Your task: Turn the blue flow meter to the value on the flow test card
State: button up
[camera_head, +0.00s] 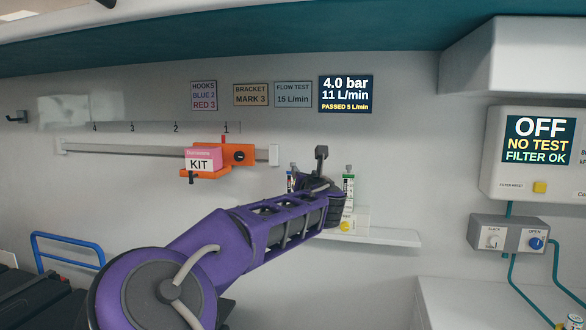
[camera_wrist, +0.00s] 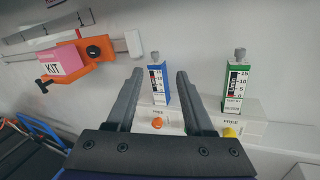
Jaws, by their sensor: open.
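The flow test card (camera_head: 293,94) on the back wall reads 15 L/min. In the wrist view the blue flow meter (camera_wrist: 158,85) stands upright on a white base, with a grey top and an orange knob (camera_wrist: 157,123) below. My gripper (camera_wrist: 159,76) is open, its fingers to either side of the blue meter in that picture; I see no contact. In the head view my gripper (camera_head: 320,170) hides most of the blue meter (camera_head: 291,180). A dark display (camera_head: 345,94) reads 4.0 bar, 11 L/min, PASSED 5 L/min.
A green meter (camera_wrist: 236,85) with a yellow knob (camera_wrist: 229,133) stands close on the right. A pink KIT box (camera_head: 203,159) sits on an orange rail bracket (camera_head: 238,154) to the left. A wall unit (camera_head: 540,150) reading OFF is at right, above a control box (camera_head: 508,236).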

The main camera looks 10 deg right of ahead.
jog(key=w+n+p, duration=0.1)
jog(key=w, duration=0.4)
jog(key=w+n+y+p, duration=0.1)
jog(key=w, duration=0.4)
jog(key=w+a+f+n+p, duration=0.1)
jog(key=w, duration=0.5)
jog(key=shift+f+n+y, duration=0.1)
jog(key=shift+n+y, duration=0.2)
jog(key=shift+n, duration=0.1)
grip_shut()
